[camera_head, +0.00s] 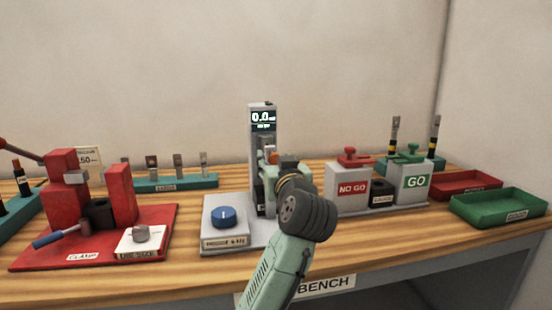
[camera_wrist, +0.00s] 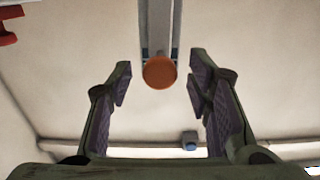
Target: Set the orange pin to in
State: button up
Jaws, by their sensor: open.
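The orange pin (camera_wrist: 160,72) shows in the wrist view as a round orange end in front of a grey upright (camera_wrist: 161,22). My gripper (camera_wrist: 161,76) is open, with one finger to the left and one to the right of the pin. Clear gaps show on both sides, and neither finger appears to touch it. How deep the pin sits cannot be told. In the head view, my gripper (camera_head: 271,166) is in front of the grey column device with a lit display (camera_head: 263,118). My arm and wrist hide much of that device, and I cannot clearly make out the pin there.
A blue knob (camera_head: 224,216) on a grey box is left of my arm. The red clamp fixture (camera_head: 122,194) stands further left. The NO GO (camera_head: 352,190) and GO (camera_head: 416,182) blocks are close on the right, with a red tray (camera_head: 466,184) and green tray (camera_head: 499,207) beyond.

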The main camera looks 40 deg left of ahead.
jog(key=shift+w, duration=0.1)
jog(key=shift+c, duration=0.3)
grip_shut()
jog(key=shift+a, duration=0.1)
dwell(0.5)
